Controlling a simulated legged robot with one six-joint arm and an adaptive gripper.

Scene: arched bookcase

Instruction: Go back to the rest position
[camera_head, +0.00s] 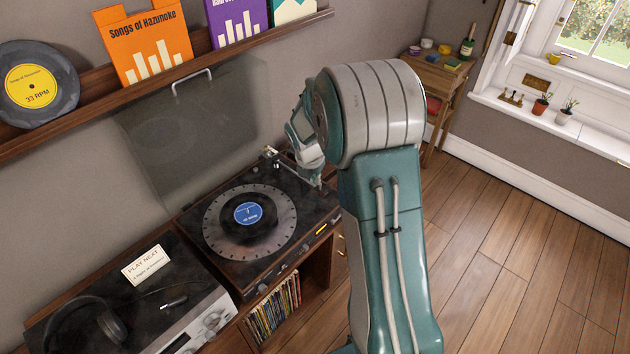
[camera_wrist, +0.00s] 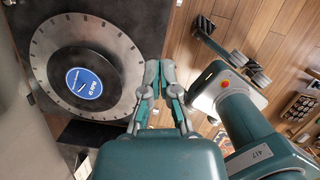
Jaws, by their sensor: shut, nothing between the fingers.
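My gripper (camera_wrist: 159,68) is shut and empty in the wrist view, its fingertips beside the right edge of the turntable platter. In the head view my own arm stands in front and hides most of the gripper, near the turntable's back right corner. The turntable (camera_head: 185,217) sits on the cabinet with its clear lid (camera_head: 205,125) raised. A small dark record with a blue label (camera_head: 247,213) lies on the platter; the blue label also shows in the wrist view (camera_wrist: 86,87).
A wall shelf (camera_head: 98,78) holds a yellow-labelled record (camera_head: 36,84) and an orange sleeve (camera_head: 145,45). A "PLAY NEXT" card (camera_head: 146,265) and headphones (camera_head: 88,322) are at the left. Open wood floor (camera_head: 520,255) lies right of my arm; a side table (camera_head: 440,75) stands behind.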

